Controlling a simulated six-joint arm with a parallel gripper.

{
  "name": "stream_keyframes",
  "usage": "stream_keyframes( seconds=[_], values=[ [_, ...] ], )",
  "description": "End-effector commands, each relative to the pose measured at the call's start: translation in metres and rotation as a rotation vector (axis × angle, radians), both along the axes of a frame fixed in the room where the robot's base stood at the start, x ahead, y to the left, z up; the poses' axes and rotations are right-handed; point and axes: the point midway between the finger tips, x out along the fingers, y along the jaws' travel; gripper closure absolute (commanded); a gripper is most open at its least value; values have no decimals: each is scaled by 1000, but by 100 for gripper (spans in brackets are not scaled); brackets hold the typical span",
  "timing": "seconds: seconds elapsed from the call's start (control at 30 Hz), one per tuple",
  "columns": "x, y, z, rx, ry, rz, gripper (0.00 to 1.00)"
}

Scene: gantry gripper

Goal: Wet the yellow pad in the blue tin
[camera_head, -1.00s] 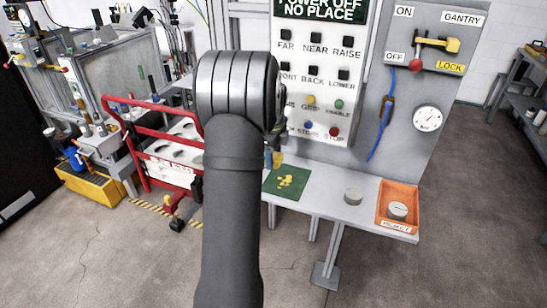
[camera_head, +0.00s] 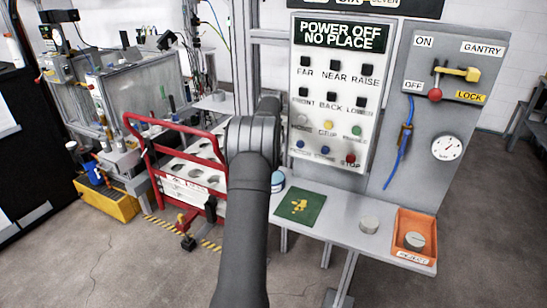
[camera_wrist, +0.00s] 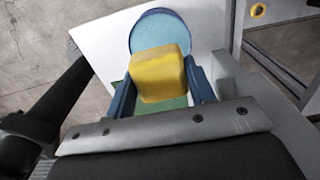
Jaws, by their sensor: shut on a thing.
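The yellow pad (camera_wrist: 160,72) is a block held between the two blue fingers of my gripper (camera_wrist: 158,84) in the wrist view. The blue tin (camera_wrist: 160,28) shows its round blue top just beyond the pad, which overlaps its near edge in the picture. I cannot tell whether the pad touches the tin. In the head view the tin (camera_head: 277,182) stands at the left end of the grey bench, partly behind my arm. My gripper and the pad are hidden behind my arm there.
A green mat (camera_head: 312,199) with a yellow marking lies right of the tin. A control panel (camera_head: 319,150) rises behind the bench. A red-framed cart (camera_head: 143,168) stands left.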

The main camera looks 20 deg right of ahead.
Motion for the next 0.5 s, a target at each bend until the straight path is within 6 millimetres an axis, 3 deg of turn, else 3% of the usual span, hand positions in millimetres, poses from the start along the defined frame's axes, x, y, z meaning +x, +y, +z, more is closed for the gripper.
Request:
stream_keyframes(
  seconds=[0.5],
  values=[
    [-1,0,-49,1,1,0,69]
  ],
)
